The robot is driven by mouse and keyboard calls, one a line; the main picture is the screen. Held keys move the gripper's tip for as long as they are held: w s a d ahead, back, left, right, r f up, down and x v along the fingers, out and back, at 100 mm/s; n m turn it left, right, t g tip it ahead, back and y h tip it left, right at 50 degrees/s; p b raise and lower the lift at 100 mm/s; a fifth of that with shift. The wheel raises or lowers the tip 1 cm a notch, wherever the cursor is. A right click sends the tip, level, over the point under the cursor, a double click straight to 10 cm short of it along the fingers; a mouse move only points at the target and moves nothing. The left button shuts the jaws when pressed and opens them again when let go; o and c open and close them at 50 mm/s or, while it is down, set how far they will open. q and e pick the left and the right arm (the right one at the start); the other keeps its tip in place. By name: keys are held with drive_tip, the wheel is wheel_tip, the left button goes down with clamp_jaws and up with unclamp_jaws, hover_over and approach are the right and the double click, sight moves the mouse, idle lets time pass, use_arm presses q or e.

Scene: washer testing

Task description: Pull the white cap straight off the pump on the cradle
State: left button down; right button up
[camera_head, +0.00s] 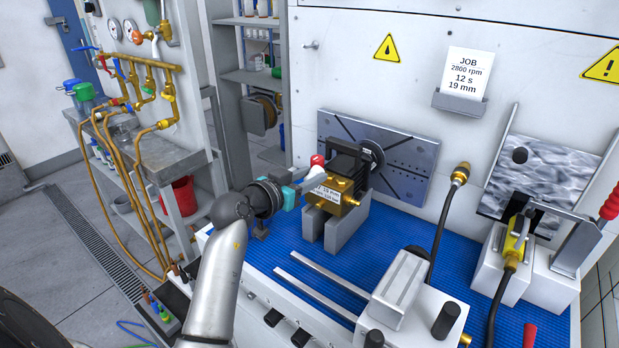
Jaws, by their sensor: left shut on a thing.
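The pump (346,186), with a brass front block and a black ribbed body, sits on the grey cradle (347,230) on the blue mat. My left gripper (306,183) reaches in from the left and is shut at the pump's left side. The white cap (316,174) shows as a small pale shape between the gripper and the pump. The fingers hide much of it, and I cannot tell whether it still touches the pump. My right gripper is out of view.
A slotted grey plate (405,160) stands behind the pump. Two rails (310,285) and a grey block fixture (400,290) are in front. A yellow-handled tool (515,240) stands at the right. Blue mat (400,235) is bare right of the cradle.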

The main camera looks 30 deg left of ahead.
use_arm(q)
drive_tip(key=shift+s+f, duration=0.1)
drive_tip(key=shift+s, duration=0.05)
drive_tip(key=shift+s+a+f+p, duration=0.15)
drive_tip(key=shift+s+p, duration=0.1)
drive_tip(key=shift+s, duration=0.3)
drive_tip(key=shift+s+d+f+p, duration=0.1)
drive_tip(key=shift+s+p, duration=0.2)
drive_tip(key=shift+s, duration=0.2)
drive_tip(key=shift+s+a+f+p, duration=0.15)
drive_tip(key=shift+s+p, duration=0.1)
drive_tip(key=shift+s, duration=0.3)
drive_tip(key=shift+s+d, duration=0.1)
drive_tip(key=shift+s+f+p, duration=0.25)
drive_tip(key=shift+s+p, duration=0.1)
drive_tip(key=shift+s, duration=0.5)
drive_tip(key=shift+s+f, duration=0.1)
drive_tip(key=shift+s, duration=0.1)
